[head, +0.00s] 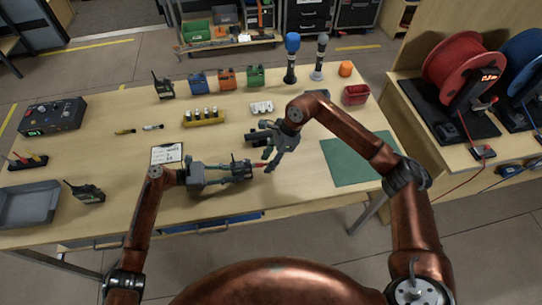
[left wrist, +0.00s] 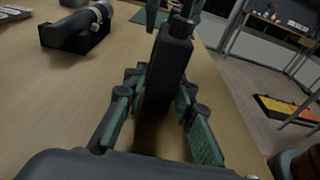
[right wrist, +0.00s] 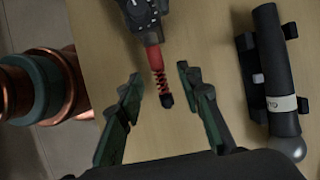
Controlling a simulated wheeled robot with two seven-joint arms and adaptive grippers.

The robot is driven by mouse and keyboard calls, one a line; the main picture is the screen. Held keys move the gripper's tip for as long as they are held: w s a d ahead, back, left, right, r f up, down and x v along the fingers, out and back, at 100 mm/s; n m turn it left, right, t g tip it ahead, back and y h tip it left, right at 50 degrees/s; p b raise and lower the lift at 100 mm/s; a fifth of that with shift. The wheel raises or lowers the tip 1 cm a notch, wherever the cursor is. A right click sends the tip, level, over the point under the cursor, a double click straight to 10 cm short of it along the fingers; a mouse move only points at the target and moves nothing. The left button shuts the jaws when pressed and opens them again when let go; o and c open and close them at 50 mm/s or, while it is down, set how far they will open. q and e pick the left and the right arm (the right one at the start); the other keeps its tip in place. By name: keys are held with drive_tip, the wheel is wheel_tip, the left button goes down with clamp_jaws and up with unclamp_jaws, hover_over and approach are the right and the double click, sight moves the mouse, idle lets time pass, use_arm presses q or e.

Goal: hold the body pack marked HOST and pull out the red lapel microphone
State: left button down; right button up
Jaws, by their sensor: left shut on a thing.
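A dark body pack (head: 241,170) is held in my left gripper (head: 232,173), low above the front middle of the table. In the left wrist view the pack (left wrist: 168,72) stands between the closed green-padded fingers. The red lapel microphone part (head: 259,165) sticks out of the pack's right end. In the right wrist view the red piece (right wrist: 155,60), with a dark ribbed tip, points from the pack (right wrist: 142,14) towards my right gripper (right wrist: 158,84). That gripper is open, its fingers on either side of the tip with gaps. No HOST marking is readable.
A dark handheld microphone in a cradle (right wrist: 270,75) lies close beside my right gripper. A clipboard (head: 167,154) and another pack (head: 85,191) are to the left. A green mat (head: 357,158) lies right. Coloured packs (head: 227,78) stand along the back.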

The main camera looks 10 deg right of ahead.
drive_tip(key=shift+c, duration=0.7)
clamp_jaws()
idle(0.3)
